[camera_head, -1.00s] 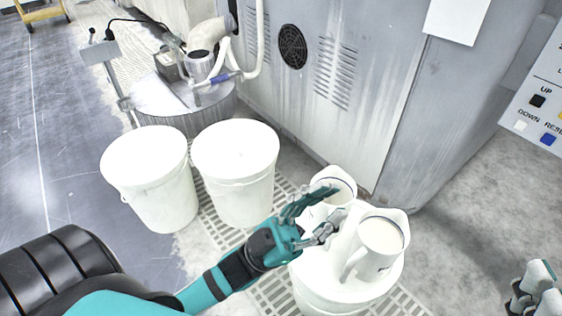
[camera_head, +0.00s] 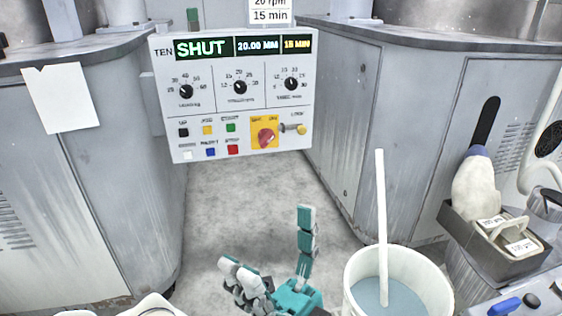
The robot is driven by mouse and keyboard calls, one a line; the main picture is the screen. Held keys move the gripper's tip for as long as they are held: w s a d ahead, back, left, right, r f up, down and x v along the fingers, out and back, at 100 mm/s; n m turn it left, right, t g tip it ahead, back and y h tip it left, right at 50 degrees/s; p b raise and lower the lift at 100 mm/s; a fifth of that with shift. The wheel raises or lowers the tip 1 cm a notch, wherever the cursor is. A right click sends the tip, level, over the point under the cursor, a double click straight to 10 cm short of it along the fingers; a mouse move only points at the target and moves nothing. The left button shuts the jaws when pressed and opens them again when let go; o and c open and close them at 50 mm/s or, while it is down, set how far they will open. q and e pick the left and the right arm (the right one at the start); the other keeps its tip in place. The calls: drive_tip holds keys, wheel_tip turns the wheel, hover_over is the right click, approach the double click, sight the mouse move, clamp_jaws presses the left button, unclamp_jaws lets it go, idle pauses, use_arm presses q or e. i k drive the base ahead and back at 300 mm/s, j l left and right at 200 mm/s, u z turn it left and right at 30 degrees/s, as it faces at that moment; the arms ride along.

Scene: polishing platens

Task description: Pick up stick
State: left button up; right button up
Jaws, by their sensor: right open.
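The stick (camera_head: 381,215) is a thin white rod. It stands nearly upright in a white bucket (camera_head: 436,291) at the lower right, its lower end in blue-grey liquid. My right gripper (camera_head: 270,254) is a teal and grey hand at the bottom middle, left of the bucket. Its fingers are spread open and nothing shows between them. It is apart from the stick in the picture. My left gripper is out of view.
A control panel (camera_head: 300,185) with knobs and buttons stands ahead between grey machine cabinets (camera_head: 420,110). A grey box (camera_head: 470,232) with a brush-like tool and labelled pads is at right. White container rims (camera_head: 152,305) show at the bottom left. Open floor lies below the panel.

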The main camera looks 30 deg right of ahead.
sight(381, 174)
drive_tip(key=z, duration=1.85)
